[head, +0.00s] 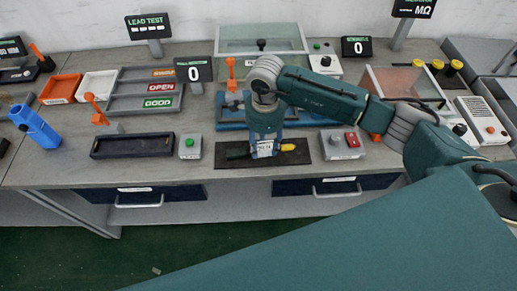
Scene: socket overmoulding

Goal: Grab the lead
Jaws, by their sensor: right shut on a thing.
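My right arm reaches in from the right, and its gripper (264,150) points down over a black mat (306,157) at the front of the bench. The gripper is shut on the lead, just above or at the mat; I cannot tell whether the lead touches it. The lead's dark green-black end (237,153) shows left of the fingers and its yellow end (287,148) shows on the right. A white label with dark print is between the fingers. The lead's middle is partly hidden by the fingers. My left gripper is not in view.
A black tray (132,146) and a green-button box (190,146) stand left of the mat. A grey box with a red part (343,144) stands close on the right. Sorting trays (145,88), a blue fixture (232,110) and a clear-covered station (262,39) are behind.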

